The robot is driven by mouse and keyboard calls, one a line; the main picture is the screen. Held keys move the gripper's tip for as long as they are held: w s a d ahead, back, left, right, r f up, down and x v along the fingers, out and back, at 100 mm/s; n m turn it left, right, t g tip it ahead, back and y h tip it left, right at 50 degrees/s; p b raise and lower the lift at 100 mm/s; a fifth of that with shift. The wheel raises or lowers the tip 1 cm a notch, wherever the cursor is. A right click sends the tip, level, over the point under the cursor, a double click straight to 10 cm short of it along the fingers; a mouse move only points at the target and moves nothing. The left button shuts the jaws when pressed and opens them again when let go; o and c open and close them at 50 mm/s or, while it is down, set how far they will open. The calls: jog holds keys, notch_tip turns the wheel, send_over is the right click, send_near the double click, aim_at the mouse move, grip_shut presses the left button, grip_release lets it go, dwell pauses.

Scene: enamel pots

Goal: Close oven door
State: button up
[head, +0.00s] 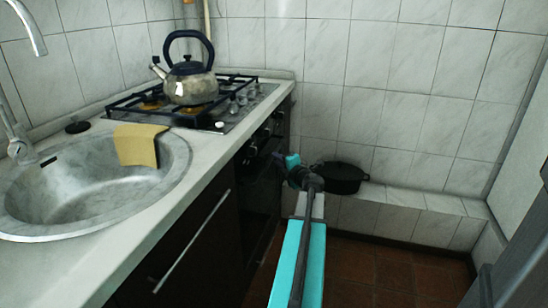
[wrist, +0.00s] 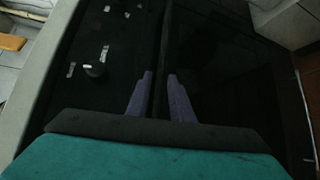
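The oven (head: 258,195) is built into the dark cabinet front below the hob in the head view. Its dark glass door (wrist: 225,65) fills the right of the wrist view. How far the door stands open is hard to tell because it is so dark. My gripper (wrist: 159,74) is at the oven front with its two purple fingers apart. A dark bar, apparently the door handle (wrist: 166,30), runs between the fingers, and contact is not clear. In the head view my arm hides part of the oven front and the fingertips.
A kettle (head: 190,82) stands on the gas hob (head: 232,106). The counter holds a sink (head: 85,195) with a yellow cloth (head: 137,146) on its rim. A black pot (head: 340,178) sits on the tiled ledge (head: 405,196). Brown floor (head: 375,270) is clear at the right.

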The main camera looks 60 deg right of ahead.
jog(key=p+v, duration=0.1)
jog(key=v, duration=0.7)
jog(key=shift+p, duration=0.35)
jog(key=shift+s+f, duration=0.1)
jog(key=shift+s, duration=0.05)
